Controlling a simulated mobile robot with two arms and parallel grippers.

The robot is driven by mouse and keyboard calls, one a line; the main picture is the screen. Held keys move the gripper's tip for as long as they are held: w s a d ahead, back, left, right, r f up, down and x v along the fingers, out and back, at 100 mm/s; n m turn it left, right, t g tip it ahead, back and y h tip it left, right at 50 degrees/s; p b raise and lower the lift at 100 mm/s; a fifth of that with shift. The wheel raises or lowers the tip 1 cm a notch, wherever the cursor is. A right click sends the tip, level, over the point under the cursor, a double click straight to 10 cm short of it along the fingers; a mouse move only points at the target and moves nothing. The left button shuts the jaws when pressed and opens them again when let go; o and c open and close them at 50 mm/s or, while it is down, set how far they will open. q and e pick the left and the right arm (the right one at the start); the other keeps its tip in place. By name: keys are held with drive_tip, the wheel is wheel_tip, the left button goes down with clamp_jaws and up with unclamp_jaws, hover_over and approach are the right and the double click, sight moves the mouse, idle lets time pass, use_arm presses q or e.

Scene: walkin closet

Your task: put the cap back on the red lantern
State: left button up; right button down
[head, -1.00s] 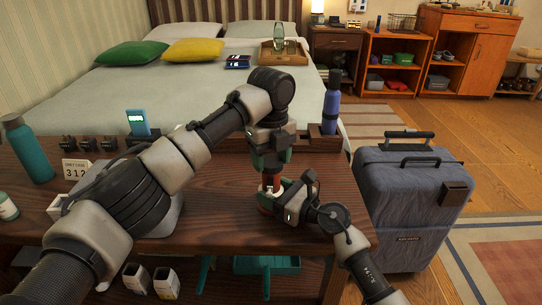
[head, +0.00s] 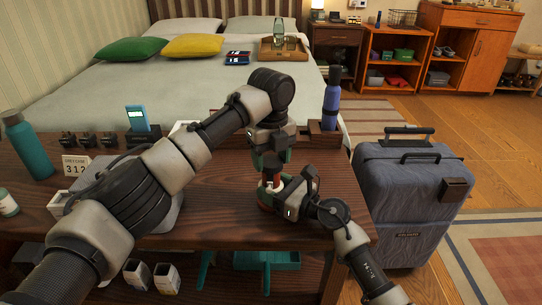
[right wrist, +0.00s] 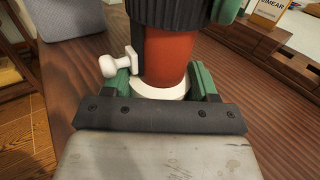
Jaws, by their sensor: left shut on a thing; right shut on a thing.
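The red lantern (right wrist: 168,58) stands upright on the wooden table, with a pale ring at its lower part and a white knob at its side. Its red body also shows between my grippers in the head view (head: 271,184). My right gripper (head: 268,196) is shut around its lower part. The black ribbed cap (right wrist: 182,14) is directly above the red body in the right wrist view, with no clear gap. My left gripper (head: 270,163) points down and is shut on the cap, which it mostly hides in the head view. Whether the cap is fully seated cannot be told.
A blue bottle (head: 331,104) stands by the dark wooden box at the table's back edge. A suitcase (head: 410,200) stands on the floor to the right. Table in front of the lantern is clear.

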use_arm(q)
drive_tip(key=m, duration=0.5)
drive_tip(key=shift+m, duration=0.4)
drive_tip(key=m, duration=0.6)
drive_tip(key=shift+m, duration=0.3)
drive_tip(key=o, duration=0.9)
drive_tip(key=shift+r, duration=0.1)
drive_tip(key=shift+r, duration=2.2)
drive_tip(key=shift+c, duration=0.4)
